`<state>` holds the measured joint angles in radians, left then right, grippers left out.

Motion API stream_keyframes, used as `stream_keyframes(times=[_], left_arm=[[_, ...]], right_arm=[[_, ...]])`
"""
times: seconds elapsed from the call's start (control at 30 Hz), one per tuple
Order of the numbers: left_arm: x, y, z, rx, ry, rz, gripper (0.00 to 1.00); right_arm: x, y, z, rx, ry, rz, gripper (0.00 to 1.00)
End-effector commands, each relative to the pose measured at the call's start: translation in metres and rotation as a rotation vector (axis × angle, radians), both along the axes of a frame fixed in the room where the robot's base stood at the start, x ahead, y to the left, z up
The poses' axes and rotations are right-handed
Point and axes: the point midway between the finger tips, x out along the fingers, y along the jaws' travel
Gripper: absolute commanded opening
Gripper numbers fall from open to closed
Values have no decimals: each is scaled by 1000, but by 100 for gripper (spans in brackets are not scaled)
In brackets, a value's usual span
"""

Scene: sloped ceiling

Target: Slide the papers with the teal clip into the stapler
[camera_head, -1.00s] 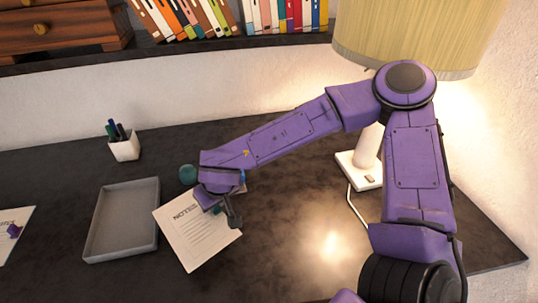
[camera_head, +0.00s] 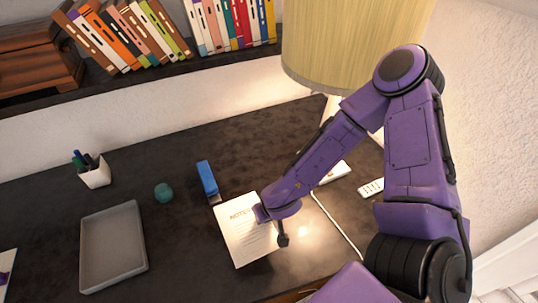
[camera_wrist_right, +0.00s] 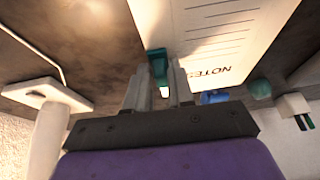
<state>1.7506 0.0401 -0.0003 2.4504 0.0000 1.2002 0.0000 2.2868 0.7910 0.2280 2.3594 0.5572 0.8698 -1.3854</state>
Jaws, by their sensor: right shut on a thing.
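The papers (camera_head: 248,232) are a white sheet or stack headed "NOTES". They also show in the right wrist view (camera_wrist_right: 218,25). The teal clip (camera_wrist_right: 156,62) is on the papers' edge, between the fingers of my right gripper (camera_wrist_right: 160,80), which is shut on it. My left gripper is not in view.
A grey tray (camera_head: 85,255) lies left of the papers. A small teal round thing (camera_head: 164,193) sits left of the stapler, with a white pen cup (camera_head: 96,175) farther left. The lamp base (camera_head: 335,173), its cord and a white remote-like thing (camera_head: 371,188) are at right.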

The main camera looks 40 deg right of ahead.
Motion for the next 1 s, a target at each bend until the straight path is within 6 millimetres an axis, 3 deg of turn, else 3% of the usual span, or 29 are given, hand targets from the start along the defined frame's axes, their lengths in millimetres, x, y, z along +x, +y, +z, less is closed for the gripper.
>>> stream_keyframes(times=[0.47, 1.0], left_arm=[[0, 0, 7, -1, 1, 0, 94], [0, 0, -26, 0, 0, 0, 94]], right_arm=[[-4, -1, 1, 9, -3, -6, 0], [-3, -1, -43, 11, -4, -6, 0]])
